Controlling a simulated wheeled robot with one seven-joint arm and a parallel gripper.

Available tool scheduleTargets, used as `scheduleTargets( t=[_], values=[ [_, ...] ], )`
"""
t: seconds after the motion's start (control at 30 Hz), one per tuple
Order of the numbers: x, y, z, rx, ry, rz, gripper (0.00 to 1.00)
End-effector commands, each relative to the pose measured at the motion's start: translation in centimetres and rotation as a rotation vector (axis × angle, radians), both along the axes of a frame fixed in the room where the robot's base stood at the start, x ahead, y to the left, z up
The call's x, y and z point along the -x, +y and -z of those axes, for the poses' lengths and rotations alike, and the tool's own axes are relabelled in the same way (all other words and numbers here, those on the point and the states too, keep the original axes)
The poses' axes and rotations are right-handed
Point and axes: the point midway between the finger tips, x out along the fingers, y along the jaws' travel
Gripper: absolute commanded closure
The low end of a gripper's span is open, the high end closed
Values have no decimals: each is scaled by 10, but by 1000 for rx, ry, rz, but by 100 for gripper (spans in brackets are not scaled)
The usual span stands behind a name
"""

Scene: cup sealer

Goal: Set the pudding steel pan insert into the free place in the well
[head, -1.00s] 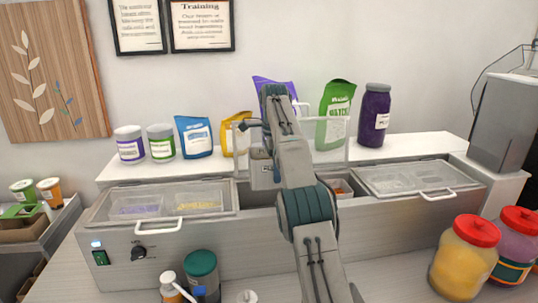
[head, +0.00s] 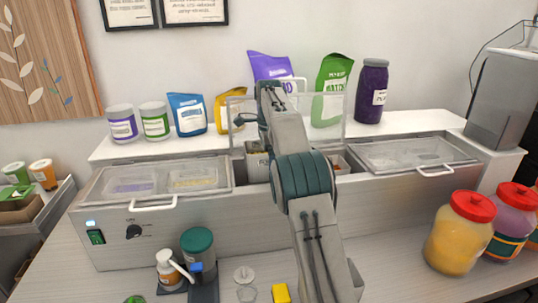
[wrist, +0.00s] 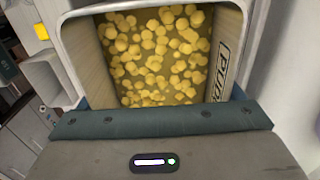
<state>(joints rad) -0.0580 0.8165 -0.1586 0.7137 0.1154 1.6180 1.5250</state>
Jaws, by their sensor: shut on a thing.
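The pudding steel pan insert (head: 257,168) is a grey steel pan with yellow pieces inside. In the head view it is at the open middle of the well (head: 240,196), partly behind my arm. In the wrist view the pan (wrist: 100,62) fills the upper middle, with yellow chunks and part of a dark label on its right inner side. My gripper (wrist: 160,118) is shut on the pan's near wall. Its fingertips are hidden in the head view. Whether the pan touches the well floor cannot be told. The free place is mostly hidden by my arm.
Clear lids with white handles cover the left (head: 155,184) and right (head: 412,153) sections. A raised clear lid (head: 237,108) stands behind the middle. Jars and pouches line the back shelf (head: 105,150). Red-lidded jars (head: 455,240) stand front right; bottles (head: 198,252) stand at the front.

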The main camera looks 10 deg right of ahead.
Motion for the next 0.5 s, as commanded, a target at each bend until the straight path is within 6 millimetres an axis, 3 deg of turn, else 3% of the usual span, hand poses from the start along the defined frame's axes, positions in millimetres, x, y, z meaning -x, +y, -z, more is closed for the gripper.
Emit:
scheduleTargets(
  t=[0.5],
  values=[
    [0,0,48,0,-3,0,60]
  ],
)
